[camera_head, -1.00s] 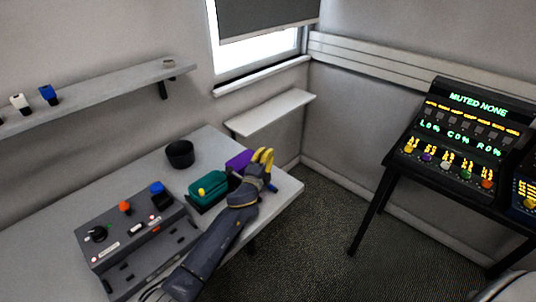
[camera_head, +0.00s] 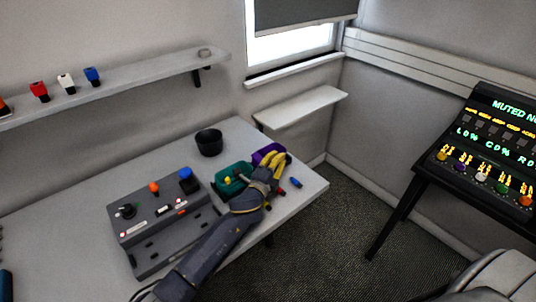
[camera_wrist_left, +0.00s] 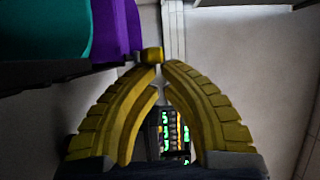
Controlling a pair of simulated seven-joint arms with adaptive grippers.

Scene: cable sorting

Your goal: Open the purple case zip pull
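The purple case (camera_head: 262,156) lies near the table's far right corner, beside a teal case (camera_head: 233,177). I cannot tell whether the pull sits between the tips. My right gripper is not in view.
A grey control box (camera_head: 160,222) stands on the table (camera_head: 70,240) left of my arm. A black cup (camera_head: 209,143) stands behind the cases. A small blue item (camera_head: 296,182) lies right of the gripper. A console (camera_head: 490,150) stands at the right.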

